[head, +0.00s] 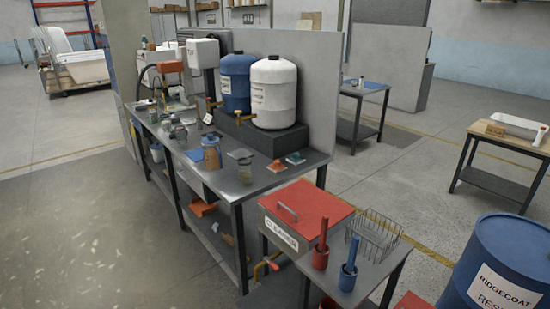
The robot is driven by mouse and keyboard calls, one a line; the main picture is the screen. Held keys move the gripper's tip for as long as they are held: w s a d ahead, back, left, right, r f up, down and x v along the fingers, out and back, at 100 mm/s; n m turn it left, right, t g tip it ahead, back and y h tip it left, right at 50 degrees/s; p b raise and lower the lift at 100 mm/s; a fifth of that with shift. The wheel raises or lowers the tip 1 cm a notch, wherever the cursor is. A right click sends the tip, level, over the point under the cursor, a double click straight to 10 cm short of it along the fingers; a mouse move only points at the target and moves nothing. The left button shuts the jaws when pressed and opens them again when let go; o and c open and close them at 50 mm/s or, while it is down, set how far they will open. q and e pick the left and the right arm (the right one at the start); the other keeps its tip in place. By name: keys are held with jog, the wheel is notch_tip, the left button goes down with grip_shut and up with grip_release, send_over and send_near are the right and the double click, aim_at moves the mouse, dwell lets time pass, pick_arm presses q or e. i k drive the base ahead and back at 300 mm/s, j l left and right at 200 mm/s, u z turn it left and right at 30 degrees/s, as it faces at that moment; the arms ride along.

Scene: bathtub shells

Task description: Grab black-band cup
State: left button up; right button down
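Several small vessels stand on the grey metal workbench (262,184). A translucent cup-like container with a brownish body and a bluish upper part (211,155) stands near the bench's front edge. A smaller see-through cup (245,173) stands to its right. More small cups or jars (178,131) sit farther back along the bench. They are too small to tell which one has a black band. Neither of my grippers is in view.
White (274,93) and blue (236,82) tanks stand on a dark block at the bench's back. A lower cleaner station with a red lid (305,209) adjoins the bench's near end. A blue drum (500,265) stands at right. Floor left of the bench is clear.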

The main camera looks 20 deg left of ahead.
aim_at(245, 171)
jog(key=i+j+u, duration=0.3)
jog(key=i+j, duration=0.35)
jog(key=j, duration=0.3)
jog(key=i+j+u, duration=0.3)
jog(key=i+j, duration=0.45)
